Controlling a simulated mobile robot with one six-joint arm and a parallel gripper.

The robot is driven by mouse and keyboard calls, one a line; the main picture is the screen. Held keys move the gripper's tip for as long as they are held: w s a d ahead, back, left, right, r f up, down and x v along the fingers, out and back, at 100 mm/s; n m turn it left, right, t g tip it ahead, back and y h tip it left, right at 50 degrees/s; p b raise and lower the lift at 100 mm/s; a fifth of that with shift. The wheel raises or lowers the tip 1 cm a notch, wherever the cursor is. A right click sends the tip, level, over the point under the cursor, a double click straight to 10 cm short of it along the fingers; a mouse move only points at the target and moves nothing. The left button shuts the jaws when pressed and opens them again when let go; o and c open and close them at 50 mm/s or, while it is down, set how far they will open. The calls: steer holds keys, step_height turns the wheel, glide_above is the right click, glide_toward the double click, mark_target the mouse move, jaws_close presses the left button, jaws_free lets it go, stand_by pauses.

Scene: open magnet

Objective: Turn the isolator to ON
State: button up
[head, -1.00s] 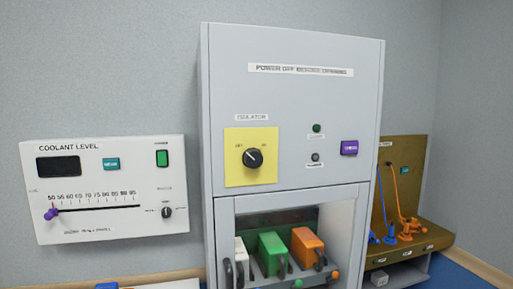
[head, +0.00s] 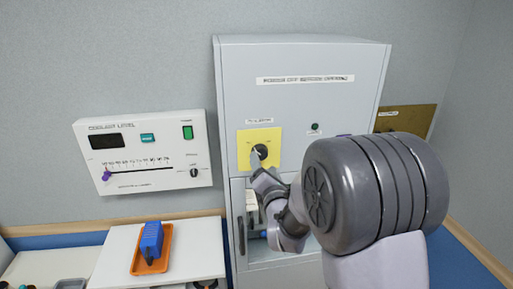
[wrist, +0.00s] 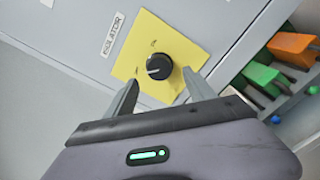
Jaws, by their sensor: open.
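The isolator is a round black knob (head: 261,151) on a yellow plate (head: 245,136) on the grey cabinet's front. In the wrist view the knob (wrist: 159,66) shows a white pointer mark directed at the small label on the OFF side. My gripper (wrist: 161,80) is open, its two fingertips apart on the lower left and lower right of the knob. Whether either finger touches it, I cannot tell. In the head view my gripper (head: 256,163) reaches up to the plate's lower part, and my arm hides the cabinet's lower right.
Below the plate is the cabinet's open bay, with a green block (wrist: 258,77) and an orange block (wrist: 292,47). The coolant level panel (head: 150,170) hangs on the wall to the left. An orange tray (head: 137,268) holding a blue item stands on the white surface at lower left.

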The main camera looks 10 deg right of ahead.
mark_target(261, 155)
steer(key=w+p, duration=0.1)
steer(key=w, duration=0.4)
steer(key=shift+w, duration=0.25)
steer(key=shift+s, duration=0.1)
steer(key=c, duration=1.4)
